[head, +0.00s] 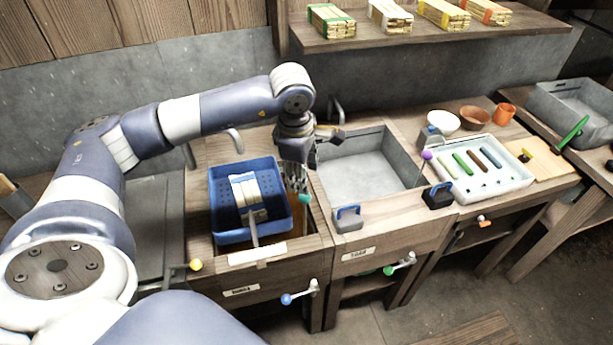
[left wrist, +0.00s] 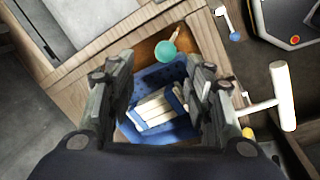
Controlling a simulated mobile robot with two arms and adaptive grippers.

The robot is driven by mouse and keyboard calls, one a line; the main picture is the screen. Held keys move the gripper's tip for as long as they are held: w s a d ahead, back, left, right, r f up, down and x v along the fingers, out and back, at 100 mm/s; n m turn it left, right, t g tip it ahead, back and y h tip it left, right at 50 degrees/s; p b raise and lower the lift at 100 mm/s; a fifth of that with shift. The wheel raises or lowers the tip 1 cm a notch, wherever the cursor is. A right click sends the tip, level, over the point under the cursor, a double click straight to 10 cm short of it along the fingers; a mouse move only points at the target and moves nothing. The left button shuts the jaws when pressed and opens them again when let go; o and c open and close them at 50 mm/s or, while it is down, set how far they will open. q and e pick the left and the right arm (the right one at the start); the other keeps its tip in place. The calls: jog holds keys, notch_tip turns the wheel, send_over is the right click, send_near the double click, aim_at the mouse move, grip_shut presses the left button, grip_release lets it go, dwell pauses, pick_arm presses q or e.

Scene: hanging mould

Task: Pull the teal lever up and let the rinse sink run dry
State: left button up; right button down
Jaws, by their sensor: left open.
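A lever with a teal ball knob (head: 305,199) stands at the right side of the blue basket (head: 222,222). The teal knob (left wrist: 165,52) also shows in the left wrist view, above the basket (left wrist: 185,128). My left gripper (head: 296,183) points down close to the knob. In the left wrist view its fingers (left wrist: 160,78) are apart with nothing between them; the gap to the knob is hard to judge. The basket sits in the left basin and holds pale slats (head: 244,189). It hides the basin's inside, so I cannot see its water. My right gripper is not in view.
A grey sink (head: 370,180) lies right of the left basin. A purple-knobbed lever (head: 427,155) stands right of the grey sink.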

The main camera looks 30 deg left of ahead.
aim_at(305, 197)
pick_arm(q)
jog(key=f, duration=0.1)
jog(key=f+p, duration=0.1)
jog(key=f, duration=0.2)
jog(key=shift+s+d+p, duration=0.25)
jog(key=shift+s+p, duration=0.05)
jog(key=shift+s, duration=0.05)
jog(key=f, duration=0.1)
jog(key=w+f, duration=0.1)
jog(key=f, duration=0.1)
jog(key=shift+a+f+p, duration=0.15)
jog(key=shift+a+p, duration=0.05)
jog(key=shift+p, duration=0.2)
jog(key=shift+w+f, duration=0.15)
jog(key=shift+f, duration=0.45)
jog(key=shift+w+f, duration=0.15)
jog(key=shift+f, duration=0.5)
jog(key=shift+a, duration=0.1)
jog(key=shift+c, duration=0.8)
jog(key=c, duration=0.9)
grip_shut()
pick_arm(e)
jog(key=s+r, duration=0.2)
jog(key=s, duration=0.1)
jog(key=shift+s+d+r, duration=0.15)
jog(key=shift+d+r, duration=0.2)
